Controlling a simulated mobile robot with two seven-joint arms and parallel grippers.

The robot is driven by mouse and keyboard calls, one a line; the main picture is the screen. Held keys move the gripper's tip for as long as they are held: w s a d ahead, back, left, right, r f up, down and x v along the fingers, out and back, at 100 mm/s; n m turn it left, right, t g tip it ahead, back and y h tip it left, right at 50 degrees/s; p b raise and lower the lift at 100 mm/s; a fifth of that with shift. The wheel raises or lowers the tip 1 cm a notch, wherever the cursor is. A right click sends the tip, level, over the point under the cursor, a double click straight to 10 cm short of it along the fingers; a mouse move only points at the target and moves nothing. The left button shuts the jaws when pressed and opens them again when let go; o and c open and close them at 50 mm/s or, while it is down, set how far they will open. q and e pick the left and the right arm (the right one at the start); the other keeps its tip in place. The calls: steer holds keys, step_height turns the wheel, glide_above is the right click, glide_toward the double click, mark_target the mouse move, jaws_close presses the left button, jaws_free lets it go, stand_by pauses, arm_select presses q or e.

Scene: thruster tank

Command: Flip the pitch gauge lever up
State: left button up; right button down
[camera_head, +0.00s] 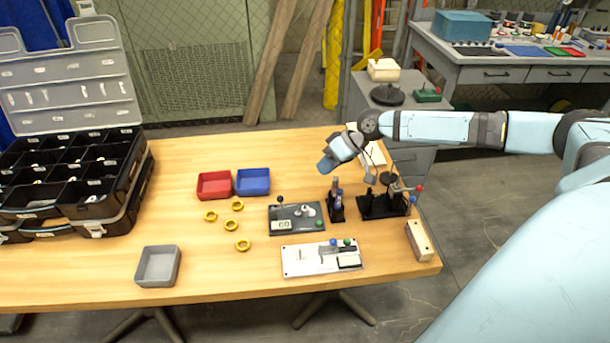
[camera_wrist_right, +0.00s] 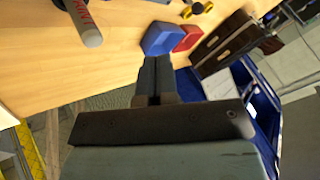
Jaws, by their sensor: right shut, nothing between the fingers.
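A dark grey panel (camera_head: 296,219) with a numeric display lies on the wooden table, with a small black-knobbed lever (camera_head: 280,201) standing up at its left. A white panel (camera_head: 300,261) with blue and green knobs is in front of it. No readable label shows which one is the pitch gauge. My right gripper (camera_head: 325,166) is above the table, behind the grey panel and apart from it. In the right wrist view its fingers (camera_wrist_right: 153,78) are shut and empty. My left gripper is not in view.
Red (camera_head: 214,185) and blue (camera_head: 253,181) trays, several yellow rings (camera_head: 238,206) and a grey tray (camera_head: 158,266) lie left of the panels. A black stand (camera_head: 383,207) with a red-tipped rod is at right. An open black case (camera_head: 122,200) occupies the left end.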

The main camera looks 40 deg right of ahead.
steer(key=x, duration=0.8)
steer(key=shift+w+a+f, duration=0.1)
steer(key=shift+w+a, duration=0.05)
steer(key=shift+a, duration=0.05)
steer(key=a, duration=0.3)
steer(key=shift+w+a+f+p, duration=0.1)
steer(key=shift+w+f+p, duration=0.1)
steer(key=shift+p, duration=0.2)
steer(key=shift+s+a, duration=0.1)
steer(key=shift+a, duration=0.4)
steer(key=shift+a, duration=0.1)
